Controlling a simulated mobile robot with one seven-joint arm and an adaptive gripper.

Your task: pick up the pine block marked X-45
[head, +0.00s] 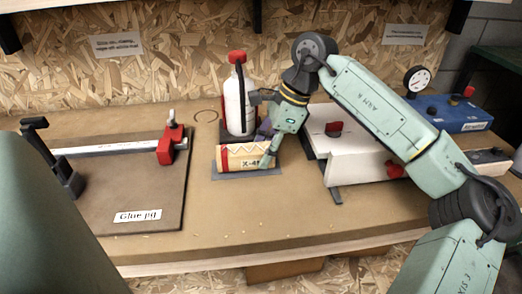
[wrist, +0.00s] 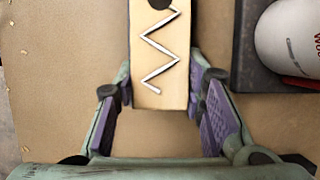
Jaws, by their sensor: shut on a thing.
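The pine block marked X-4, with its last character hidden by my gripper, lies level in the middle of the bench in the head view (head: 232,160). It has a red left end and a zigzag line on top. My gripper (head: 266,158) is shut on its right end. In the wrist view the block (wrist: 160,60) sits between my two purple-padded fingertips (wrist: 162,88), with its white zigzag and a dark round spot facing the camera. A grey patch (head: 222,174) shows under the block. I cannot tell whether the block touches the bench.
A white bottle with a red cap (head: 238,105) stands on a dark base just behind the block. A board labelled Glue jig (head: 120,200) with clamps lies left. A white device (head: 350,160) and a blue box with a gauge (head: 460,115) stand right. The bench front is clear.

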